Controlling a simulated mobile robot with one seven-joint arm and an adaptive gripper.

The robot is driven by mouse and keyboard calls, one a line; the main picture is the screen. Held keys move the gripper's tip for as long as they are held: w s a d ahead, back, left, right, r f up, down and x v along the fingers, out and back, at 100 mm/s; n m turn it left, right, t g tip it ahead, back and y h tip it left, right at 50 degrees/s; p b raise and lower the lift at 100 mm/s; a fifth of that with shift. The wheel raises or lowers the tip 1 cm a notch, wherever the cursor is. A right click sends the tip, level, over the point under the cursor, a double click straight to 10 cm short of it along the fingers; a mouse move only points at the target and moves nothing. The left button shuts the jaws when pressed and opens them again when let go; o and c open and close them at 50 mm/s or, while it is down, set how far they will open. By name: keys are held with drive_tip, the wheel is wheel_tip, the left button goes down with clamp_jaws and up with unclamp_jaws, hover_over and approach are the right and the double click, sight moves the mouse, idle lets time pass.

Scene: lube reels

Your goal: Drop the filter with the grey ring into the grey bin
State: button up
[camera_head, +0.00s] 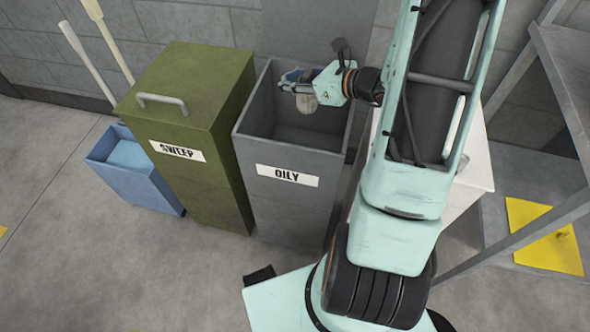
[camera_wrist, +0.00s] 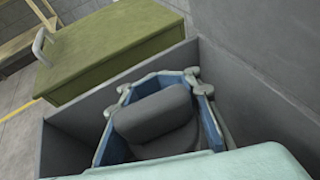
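The grey bin (camera_head: 289,205), labelled OILY, stands open at the middle of the head view. Its wall also shows in the wrist view (camera_wrist: 70,150). My gripper (camera_head: 293,84) is over the bin's opening, near its back right part. Its blue fingers (camera_wrist: 160,110) are around a dark grey, rounded filter (camera_wrist: 155,118) in the wrist view.
A closed green bin (camera_head: 205,85) labelled SWEEP stands directly left of the grey bin. A blue container (camera_head: 125,160) with long handles is further left. A grey wall panel rises behind the bin. A metal shelf frame (camera_head: 560,80) stands at the right.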

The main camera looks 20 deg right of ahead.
drive_tip(key=o, duration=0.8)
drive_tip(key=shift+o, duration=0.2)
drive_tip(key=shift+s, duration=0.1)
drive_tip(key=v, duration=1.2)
